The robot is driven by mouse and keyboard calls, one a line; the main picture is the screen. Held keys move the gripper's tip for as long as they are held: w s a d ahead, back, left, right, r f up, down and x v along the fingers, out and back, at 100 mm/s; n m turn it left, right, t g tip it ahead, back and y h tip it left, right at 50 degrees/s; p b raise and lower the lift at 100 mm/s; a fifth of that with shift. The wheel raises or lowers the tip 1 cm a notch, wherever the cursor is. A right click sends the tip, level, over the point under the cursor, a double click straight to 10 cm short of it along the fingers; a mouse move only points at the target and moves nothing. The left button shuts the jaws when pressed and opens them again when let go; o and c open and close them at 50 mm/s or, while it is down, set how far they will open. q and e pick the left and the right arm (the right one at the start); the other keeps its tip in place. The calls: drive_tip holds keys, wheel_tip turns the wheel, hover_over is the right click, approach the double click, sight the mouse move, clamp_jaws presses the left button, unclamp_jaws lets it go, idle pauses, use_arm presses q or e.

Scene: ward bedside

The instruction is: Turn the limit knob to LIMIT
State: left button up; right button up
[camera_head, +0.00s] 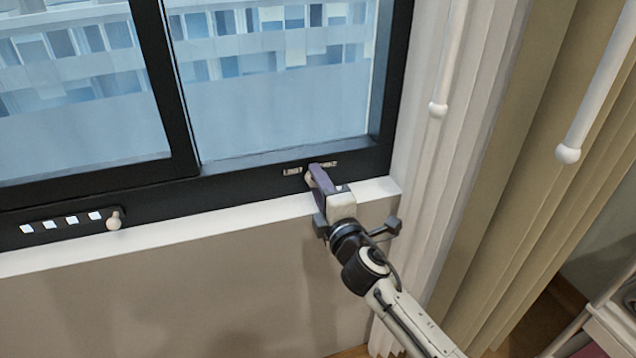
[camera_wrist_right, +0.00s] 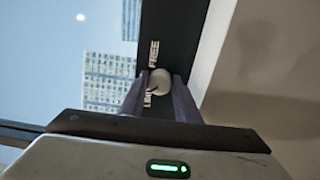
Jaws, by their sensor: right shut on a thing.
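The limit knob (camera_wrist_right: 160,81) is a small round pale knob on the dark window frame. In the right wrist view it sits between the labels FREE (camera_wrist_right: 153,53) and LIMIT (camera_wrist_right: 148,99). A short dark line shows at its lower left edge, on the LIMIT side; I cannot tell its exact setting. My right gripper (camera_head: 315,172) reaches the frame's lower rail, its purple fingers shut on the knob, one on each side. In the head view the fingers hide most of the knob, and the two labels are too small to read. My left gripper is out of view.
A white sill (camera_head: 230,227) runs just below the frame. A panel with several white squares and another pale knob (camera_head: 114,220) is at the lower left. Pale curtains (camera_head: 455,130) and two white rods (camera_head: 569,153) hang at the right, beside my arm.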

drive_tip(key=o, duration=1)
drive_tip(key=p+v, duration=0.1)
drive_tip(key=v, duration=0.9)
drive_tip(key=shift+s+d, duration=0.1)
drive_tip(key=shift+s, duration=0.05)
